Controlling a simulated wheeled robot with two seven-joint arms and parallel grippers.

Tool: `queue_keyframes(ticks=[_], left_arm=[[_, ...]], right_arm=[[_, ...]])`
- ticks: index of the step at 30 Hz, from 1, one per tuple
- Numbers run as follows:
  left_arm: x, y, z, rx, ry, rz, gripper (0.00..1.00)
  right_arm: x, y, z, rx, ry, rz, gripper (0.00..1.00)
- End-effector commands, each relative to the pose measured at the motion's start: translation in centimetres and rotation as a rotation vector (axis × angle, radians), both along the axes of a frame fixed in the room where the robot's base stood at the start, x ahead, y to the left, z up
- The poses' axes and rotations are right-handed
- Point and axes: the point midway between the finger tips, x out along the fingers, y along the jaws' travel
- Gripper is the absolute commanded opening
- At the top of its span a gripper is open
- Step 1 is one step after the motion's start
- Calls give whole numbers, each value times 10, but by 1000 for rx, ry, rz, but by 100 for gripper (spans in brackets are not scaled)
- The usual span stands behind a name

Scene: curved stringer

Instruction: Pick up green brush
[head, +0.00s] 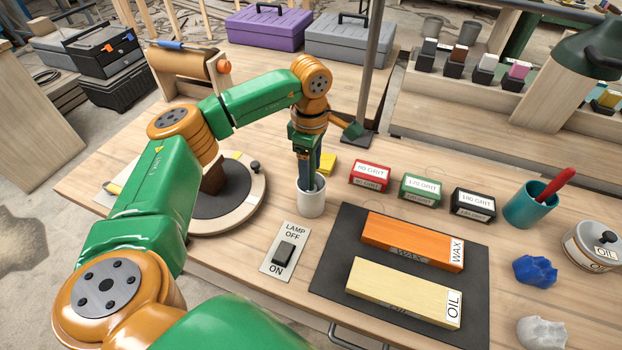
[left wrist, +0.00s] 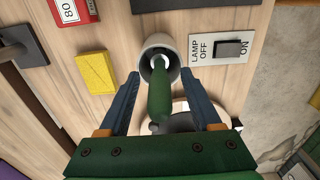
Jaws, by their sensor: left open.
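A green brush (left wrist: 159,92) stands in a small white cup (head: 311,203), its green handle pointing up toward the wrist camera. The cup (left wrist: 148,58) also shows in the left wrist view. My left gripper (head: 308,178) points down over the cup. In the left wrist view, my left gripper (left wrist: 161,82) is open, with one finger on each side of the handle and visible gaps between them. In the head view the gripper hides most of the brush. The brush's lower end is hidden inside the cup. My right gripper is not in view.
A lamp switch plate (head: 285,250) lies in front of the cup, and a yellow block (head: 327,163) behind it. A round turntable (head: 255,203) is at left. Red (head: 370,176), green and black grit blocks and a dark mat (head: 335,262) are at right. A pole (head: 371,70) stands behind.

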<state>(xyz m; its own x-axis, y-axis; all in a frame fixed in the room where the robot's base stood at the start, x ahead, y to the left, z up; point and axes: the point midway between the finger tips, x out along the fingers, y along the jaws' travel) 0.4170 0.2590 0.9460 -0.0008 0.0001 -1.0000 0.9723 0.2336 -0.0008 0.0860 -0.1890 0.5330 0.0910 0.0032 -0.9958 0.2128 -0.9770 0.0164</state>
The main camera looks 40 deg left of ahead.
Motion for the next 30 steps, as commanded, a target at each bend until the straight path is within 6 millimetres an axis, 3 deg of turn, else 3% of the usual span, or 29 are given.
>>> queue_keyframes(ticks=[6, 13, 30], left_arm=[[0, 0, -2, 0, -1, 0, 62], [0, 0, -2, 0, -1, 0, 0], [0, 0, -2, -1, -1, 0, 0]], right_arm=[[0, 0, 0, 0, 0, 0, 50], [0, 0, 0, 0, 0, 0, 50], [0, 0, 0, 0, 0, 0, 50]])
